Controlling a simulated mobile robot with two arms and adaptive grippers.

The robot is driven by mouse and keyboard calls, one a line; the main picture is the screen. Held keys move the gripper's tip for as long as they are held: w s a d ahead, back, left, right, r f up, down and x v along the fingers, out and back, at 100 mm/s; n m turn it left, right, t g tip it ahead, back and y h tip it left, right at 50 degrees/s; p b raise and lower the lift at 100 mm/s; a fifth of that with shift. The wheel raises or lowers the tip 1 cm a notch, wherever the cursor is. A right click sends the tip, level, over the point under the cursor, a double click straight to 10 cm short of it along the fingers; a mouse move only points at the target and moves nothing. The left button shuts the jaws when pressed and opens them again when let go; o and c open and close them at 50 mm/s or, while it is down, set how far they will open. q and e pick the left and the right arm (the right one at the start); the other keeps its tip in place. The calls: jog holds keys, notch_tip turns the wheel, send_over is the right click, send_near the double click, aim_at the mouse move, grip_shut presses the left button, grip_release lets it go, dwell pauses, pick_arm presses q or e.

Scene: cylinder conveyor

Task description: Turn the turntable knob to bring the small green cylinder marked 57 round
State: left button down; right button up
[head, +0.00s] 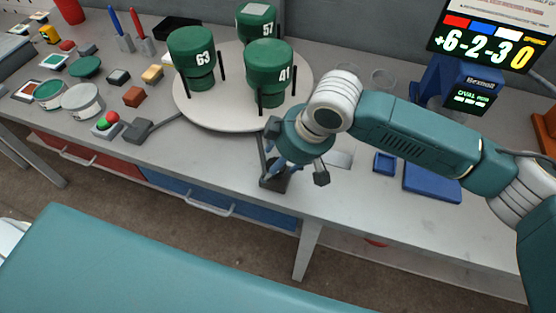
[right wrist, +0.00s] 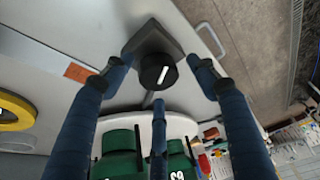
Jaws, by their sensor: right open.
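The green cylinder marked 57 (head: 256,24) stands at the far side of the round pale turntable (head: 214,121). Green cylinders marked 63 (head: 193,55) and 41 (head: 269,68) stand at its left and near side. The black knob (right wrist: 157,72) with a white line sits on a dark box (head: 270,186) at the table's front edge, in front of the turntable. My right gripper (head: 277,172) points down over the box. In the right wrist view its fingers (right wrist: 159,78) are open and spread around the knob, with visible gaps. My left gripper is not in view.
A blue scale (head: 434,183) and a small blue tray (head: 385,163) are on the right. A dark paddle-like object (head: 141,130), a red-and-green button box (head: 107,124) and several small blocks lie left of the turntable. Black posts stand beside the cylinders.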

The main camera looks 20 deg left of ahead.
jog(key=shift+w, duration=0.1)
jog(key=shift+c, duration=0.2)
jog(key=c, duration=1)
jog(key=shift+c, duration=0.3)
